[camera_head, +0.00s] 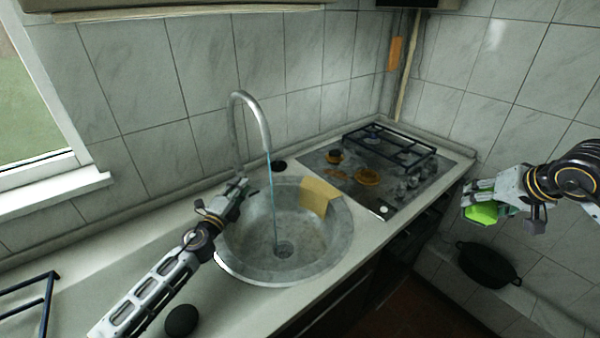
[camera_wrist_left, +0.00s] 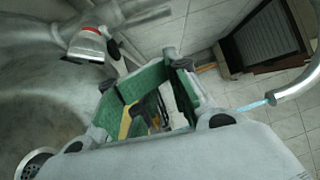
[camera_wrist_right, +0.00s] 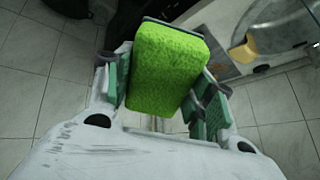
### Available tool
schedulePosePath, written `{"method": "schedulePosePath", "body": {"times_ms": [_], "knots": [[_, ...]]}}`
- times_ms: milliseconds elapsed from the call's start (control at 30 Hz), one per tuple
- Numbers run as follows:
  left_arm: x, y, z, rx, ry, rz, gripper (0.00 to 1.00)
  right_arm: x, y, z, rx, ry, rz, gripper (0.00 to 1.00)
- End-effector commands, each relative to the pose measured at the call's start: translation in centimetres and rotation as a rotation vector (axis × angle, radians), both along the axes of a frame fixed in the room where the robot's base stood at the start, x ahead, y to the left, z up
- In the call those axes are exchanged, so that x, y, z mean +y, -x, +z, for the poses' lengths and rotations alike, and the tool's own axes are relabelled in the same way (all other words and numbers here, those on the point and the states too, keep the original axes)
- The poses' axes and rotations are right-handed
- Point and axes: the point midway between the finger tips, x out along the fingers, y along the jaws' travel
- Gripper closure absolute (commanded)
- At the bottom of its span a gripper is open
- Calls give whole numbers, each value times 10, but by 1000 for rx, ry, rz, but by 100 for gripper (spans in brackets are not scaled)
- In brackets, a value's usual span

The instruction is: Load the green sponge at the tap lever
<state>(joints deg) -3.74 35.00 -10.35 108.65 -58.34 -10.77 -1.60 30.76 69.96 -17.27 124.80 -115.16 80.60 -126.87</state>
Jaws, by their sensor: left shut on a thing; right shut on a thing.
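The bright green sponge (camera_head: 481,214) is held by my right gripper (camera_head: 474,200), out to the right and away from the sink. In the right wrist view the sponge (camera_wrist_right: 165,65) sits between the two fingers. The curved metal tap (camera_head: 236,120) stands behind the sink, and a thin blue stream (camera_head: 272,200) falls from its spout. My left gripper (camera_head: 240,186) is shut at the tap base on the tap lever. In the left wrist view the lever (camera_wrist_left: 88,43), with a red mark, shows beside the fingertips; their exact contact is hard to see.
The round metal sink (camera_head: 320,262) is set in the counter, with a yellow sponge-like block (camera_head: 318,194) at its back right rim. A stove (camera_head: 385,175) is to its right. A black pan (camera_head: 488,264) is low at the right. A dark round thing (camera_head: 181,320) lies front left.

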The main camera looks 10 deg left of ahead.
Motion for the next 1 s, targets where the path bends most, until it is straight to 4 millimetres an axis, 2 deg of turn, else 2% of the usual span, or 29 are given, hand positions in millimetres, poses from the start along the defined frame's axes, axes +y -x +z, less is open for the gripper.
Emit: {"method": "schedulePosePath", "body": {"times_ms": [133, 500, 1000], "knots": [[-1, -11, 3, -1, -1, 0, 100, 0, 0, 3, 0, 0, 0, 65], [19, -36, 6, -1, -1, -1, 100, 0, 0, 4, 0, 0, 0, 65], [23, -41, 6, 0, -1, 0, 100, 0, 0, 4, 0, 0, 0, 65]]}}
